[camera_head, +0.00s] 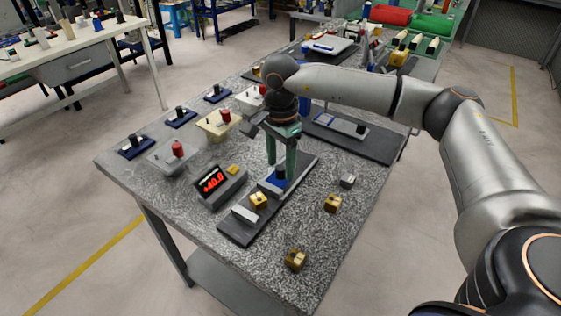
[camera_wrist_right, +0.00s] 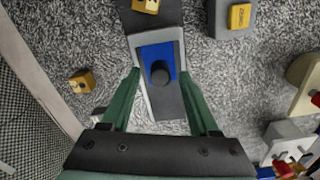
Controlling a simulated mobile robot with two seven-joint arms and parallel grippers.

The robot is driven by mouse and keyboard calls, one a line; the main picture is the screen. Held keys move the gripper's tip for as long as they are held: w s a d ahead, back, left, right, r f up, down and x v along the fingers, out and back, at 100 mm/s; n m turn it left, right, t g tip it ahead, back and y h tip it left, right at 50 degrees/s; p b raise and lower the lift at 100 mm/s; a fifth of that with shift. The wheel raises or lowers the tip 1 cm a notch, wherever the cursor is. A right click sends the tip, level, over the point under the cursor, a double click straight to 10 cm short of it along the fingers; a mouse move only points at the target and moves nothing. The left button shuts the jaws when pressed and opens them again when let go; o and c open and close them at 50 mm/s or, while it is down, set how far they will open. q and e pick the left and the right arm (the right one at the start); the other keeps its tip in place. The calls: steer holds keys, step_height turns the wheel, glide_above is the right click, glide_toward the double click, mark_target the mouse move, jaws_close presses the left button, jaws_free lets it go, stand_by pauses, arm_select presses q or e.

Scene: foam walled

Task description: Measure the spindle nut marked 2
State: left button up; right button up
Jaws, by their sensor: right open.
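A measuring gauge has a dark base (camera_head: 236,232), a light grey block (camera_head: 245,215) at its near end and a blue slider (camera_head: 269,187) with a black knob (camera_wrist_right: 160,73). Its readout box (camera_head: 216,187) shows red digits that look like +40.0. A brass nut (camera_head: 258,200) sits on the base between block and slider. Other brass nuts lie on the table at the right (camera_head: 333,203) and near edge (camera_head: 296,260). My left gripper is out of view.
A yellow button (camera_wrist_right: 239,16) is on the readout box. A small grey block (camera_head: 348,181) lies right of the gauge. Fixtures with red knobs (camera_head: 178,149) and blue-based stands (camera_head: 136,147) line the left side. The table's near right is mostly clear.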

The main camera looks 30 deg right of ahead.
steer(key=shift+f, duration=0.15)
steer(key=shift+c, duration=0.3)
jaws_close()
